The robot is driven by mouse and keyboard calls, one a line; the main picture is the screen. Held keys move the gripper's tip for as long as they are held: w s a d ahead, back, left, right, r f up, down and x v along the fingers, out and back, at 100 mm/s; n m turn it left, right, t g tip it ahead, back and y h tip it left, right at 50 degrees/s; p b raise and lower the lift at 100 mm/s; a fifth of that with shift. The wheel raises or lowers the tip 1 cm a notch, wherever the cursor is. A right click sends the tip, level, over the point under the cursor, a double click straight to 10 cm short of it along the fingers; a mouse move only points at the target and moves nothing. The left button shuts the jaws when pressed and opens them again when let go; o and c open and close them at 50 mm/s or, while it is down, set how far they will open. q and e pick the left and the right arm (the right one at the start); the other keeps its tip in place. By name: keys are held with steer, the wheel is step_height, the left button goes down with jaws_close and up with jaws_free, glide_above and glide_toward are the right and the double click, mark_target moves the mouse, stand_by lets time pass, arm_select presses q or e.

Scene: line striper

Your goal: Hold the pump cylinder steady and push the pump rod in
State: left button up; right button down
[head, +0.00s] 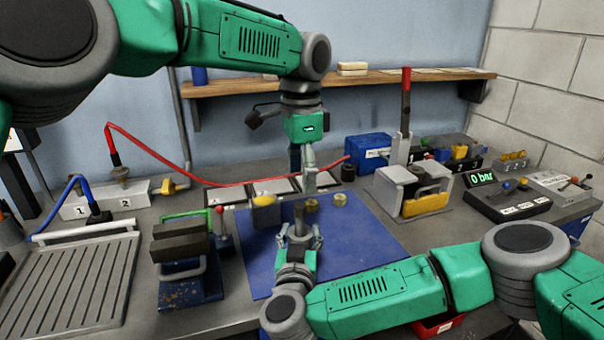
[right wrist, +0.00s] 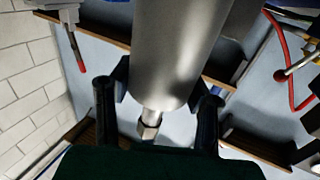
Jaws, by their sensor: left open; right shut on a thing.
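The pump cylinder (right wrist: 182,50) is a smooth grey metal tube that fills the upper middle of the right wrist view. A narrower stub with a nut-like end (right wrist: 149,128) sticks out of its end there. My right gripper (head: 300,232) is shut on the cylinder, with a dark finger on each side of it in the right wrist view (right wrist: 160,110). In the head view a short grey part of the cylinder (head: 299,216) stands upright between the fingers. I cannot make out the pump rod clearly.
A blue mat (head: 365,235) lies below the grippers, with small brass-coloured parts (head: 340,199) on it. A vise (head: 185,262) stands left, a grey block with a red-handled lever (head: 405,115) right. A display (head: 481,178) reads 0 bar. A red hose (head: 150,150) runs behind.

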steer(key=c, duration=0.8)
jaws_free()
steer(key=shift+o, duration=0.2)
steer(key=shift+s, duration=0.1)
